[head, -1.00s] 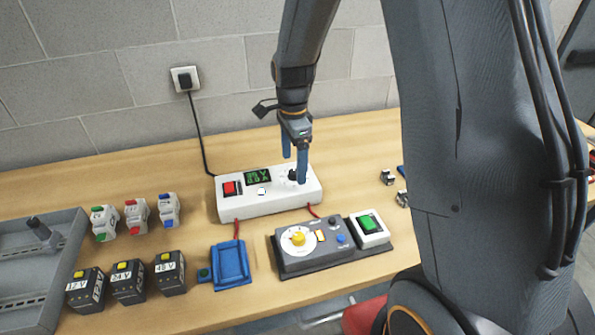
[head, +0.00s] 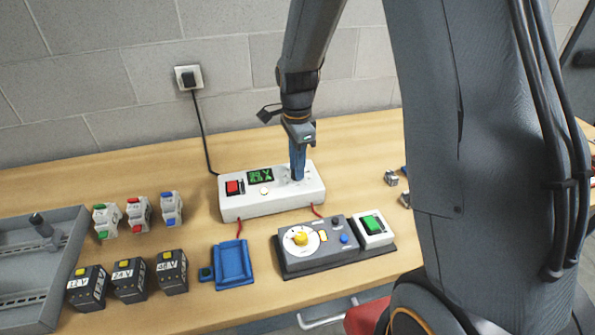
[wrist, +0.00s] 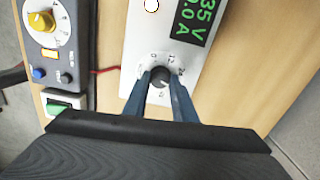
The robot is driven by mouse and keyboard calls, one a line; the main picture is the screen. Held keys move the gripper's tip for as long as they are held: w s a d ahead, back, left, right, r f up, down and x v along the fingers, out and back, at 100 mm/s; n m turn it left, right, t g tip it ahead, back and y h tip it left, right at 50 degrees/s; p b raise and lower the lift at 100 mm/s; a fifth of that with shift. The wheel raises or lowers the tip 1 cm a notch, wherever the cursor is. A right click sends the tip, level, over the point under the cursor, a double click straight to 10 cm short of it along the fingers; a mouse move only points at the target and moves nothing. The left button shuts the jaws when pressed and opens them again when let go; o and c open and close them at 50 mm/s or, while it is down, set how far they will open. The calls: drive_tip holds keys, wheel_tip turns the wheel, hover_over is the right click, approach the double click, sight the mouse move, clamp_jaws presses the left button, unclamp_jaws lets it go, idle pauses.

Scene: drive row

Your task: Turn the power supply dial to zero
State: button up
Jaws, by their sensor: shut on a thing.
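The white power supply (head: 240,207) stands at the back of the bench, with a red switch (head: 234,187) and a green display (head: 260,175). In the wrist view the display (wrist: 190,24) seems to read 35 V and 0.0 A. My gripper (head: 298,177) points straight down onto the right part of the supply. In the wrist view its two blue fingers (wrist: 160,82) are shut on the black dial (wrist: 160,79), one on each side. Small printed marks surround the dial. The fingers hide the dial in the head view.
A grey control box (head: 305,262) with a yellow knob and a green switch (head: 372,224) stand in front of the supply. A blue tray (head: 250,280), several black voltage blocks (head: 128,279), breakers (head: 138,213) and a grey rail tray (head: 65,228) lie to the left.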

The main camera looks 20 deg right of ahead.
drive_tip(key=n+p, duration=0.1)
drive_tip(key=n, duration=0.3)
drive_tip(key=shift+n, duration=0.3)
drive_tip(key=n+p, duration=0.2)
drive_tip(key=n, duration=0.3)
drive_tip(key=shift+n, duration=0.4)
drive_tip(key=n, duration=0.5)
drive_tip(key=shift+p, duration=0.4)
drive_tip(key=n, duration=0.3)
drive_tip(key=shift+n+p, duration=0.3)
drive_tip(key=shift+p, duration=0.05)
drive_tip(key=o, duration=0.4)
drive_tip(key=shift+n, duration=0.5)
drive_tip(key=shift+c, duration=0.2)
drive_tip(key=o, duration=1.4)
